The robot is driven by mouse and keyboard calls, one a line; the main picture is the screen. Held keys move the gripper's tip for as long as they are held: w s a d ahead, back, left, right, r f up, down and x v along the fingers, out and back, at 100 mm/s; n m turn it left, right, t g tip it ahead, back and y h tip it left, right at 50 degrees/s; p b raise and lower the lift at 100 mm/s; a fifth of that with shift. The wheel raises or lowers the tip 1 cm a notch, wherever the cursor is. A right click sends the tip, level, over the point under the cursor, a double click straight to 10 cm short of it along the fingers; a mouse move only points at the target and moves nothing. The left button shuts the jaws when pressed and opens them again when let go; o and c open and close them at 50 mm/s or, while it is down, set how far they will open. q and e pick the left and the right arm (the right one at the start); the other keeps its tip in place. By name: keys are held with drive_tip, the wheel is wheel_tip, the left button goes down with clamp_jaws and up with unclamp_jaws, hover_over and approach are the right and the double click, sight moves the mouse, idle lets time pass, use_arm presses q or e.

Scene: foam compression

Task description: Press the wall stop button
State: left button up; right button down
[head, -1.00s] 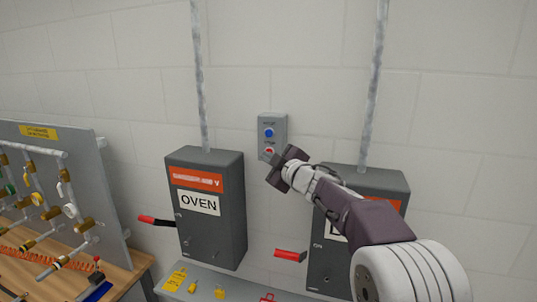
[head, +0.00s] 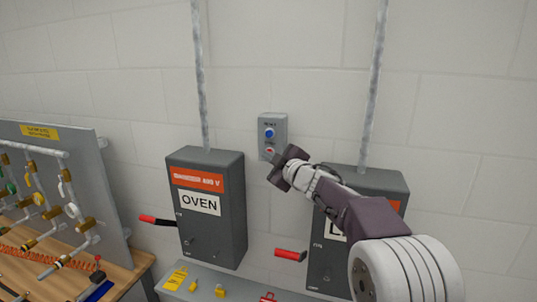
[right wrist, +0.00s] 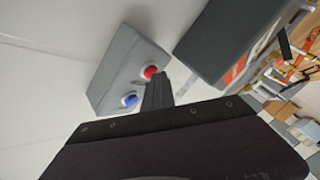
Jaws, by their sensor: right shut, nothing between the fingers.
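The wall button box (head: 279,125) is a small grey box on the white block wall, with a blue button (head: 269,132) above and a red stop button (head: 270,150) below. The right wrist view shows the box (right wrist: 112,62) tilted, with the red button (right wrist: 150,72) and the blue button (right wrist: 129,100). My right gripper (head: 274,160) is shut and empty, its tip at the lower part of the box, just below the red button. In the right wrist view the shut fingers (right wrist: 157,88) end close to the red button; I cannot tell whether they touch it. My left gripper is not in view.
A grey OVEN switch box (head: 212,240) with a red-tipped lever (head: 156,220) hangs left of my arm. A second switch box (head: 375,178) sits partly behind it. A pipe board (head: 95,165) stands at left. Padlocks (head: 220,291) lie below.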

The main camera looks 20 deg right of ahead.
drive_tip(key=shift+s+a, duration=0.1)
drive_tip(key=shift+s, duration=0.1)
drive_tip(key=shift+s+f, duration=0.1)
drive_tip(key=s+a+b, duration=0.1)
drive_tip(key=s, duration=0.1)
drive_tip(key=s+a+b, duration=0.1)
drive_tip(key=s+a, duration=0.1)
drive_tip(key=s, duration=0.1)
drive_tip(key=shift+a, duration=0.2)
drive_tip(key=shift+w, duration=0.15)
idle(0.4)
